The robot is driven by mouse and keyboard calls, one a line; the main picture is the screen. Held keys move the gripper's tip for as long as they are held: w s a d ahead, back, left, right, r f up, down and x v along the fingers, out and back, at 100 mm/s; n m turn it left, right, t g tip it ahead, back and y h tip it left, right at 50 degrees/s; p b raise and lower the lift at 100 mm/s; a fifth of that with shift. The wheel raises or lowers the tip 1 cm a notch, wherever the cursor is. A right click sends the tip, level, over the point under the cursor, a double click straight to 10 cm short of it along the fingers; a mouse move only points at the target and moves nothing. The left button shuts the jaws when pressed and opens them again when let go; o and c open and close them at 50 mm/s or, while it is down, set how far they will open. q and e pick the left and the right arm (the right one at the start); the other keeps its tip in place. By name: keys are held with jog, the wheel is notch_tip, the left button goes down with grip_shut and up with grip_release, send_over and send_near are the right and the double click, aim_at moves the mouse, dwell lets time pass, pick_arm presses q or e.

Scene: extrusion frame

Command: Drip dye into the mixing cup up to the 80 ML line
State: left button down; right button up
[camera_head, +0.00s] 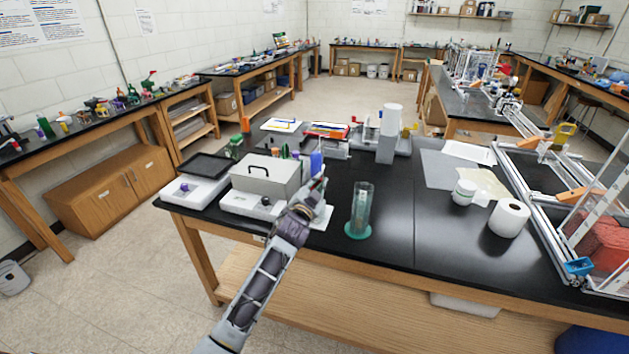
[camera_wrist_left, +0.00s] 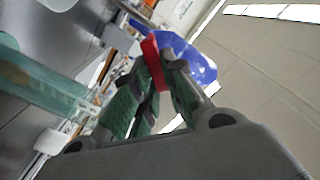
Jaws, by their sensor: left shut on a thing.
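A tall clear cylinder (camera_head: 361,205) with a green foot stands upright on the black bench; I take it for the mixing cup. It also shows as a greenish clear shape at the left of the left wrist view (camera_wrist_left: 42,88). I cannot read its marks or tell its liquid level. My left gripper (camera_head: 320,186) is left of the cylinder, apart from it. In the left wrist view its fingers (camera_wrist_left: 158,90) are shut on a red part (camera_wrist_left: 153,60) of a blue dye container (camera_wrist_left: 190,62), which is tilted in that view. My right gripper is not in view.
A grey box (camera_head: 265,178) and white scales stand left of my gripper. A grey and white apparatus (camera_head: 391,140) stands behind the cylinder. A paper roll (camera_head: 509,218) and a white jar (camera_head: 463,192) are to the right, beside an extrusion frame.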

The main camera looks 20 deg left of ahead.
pick_arm(q)
jog(key=shift+d+f+m+p, duration=0.1)
jog(key=shift+d+f+m, duration=0.2)
jog(key=shift+m, duration=1)
jog(key=shift+d+f+m+p, duration=0.15)
jog(key=shift+f+m, duration=0.2)
jog(key=shift+m, duration=0.95)
jog(key=shift+d+f+m+p, duration=0.1)
jog(key=shift+d+f+m, duration=0.2)
jog(key=shift+m, duration=1)
jog(key=shift+f, duration=0.1)
jog(key=c, duration=1.5)
grip_release()
jog(key=shift+s+a, duration=0.1)
jog(key=shift+s, duration=0.1)
jog(key=shift+s+a, duration=0.15)
jog(key=shift+s, duration=5.65)
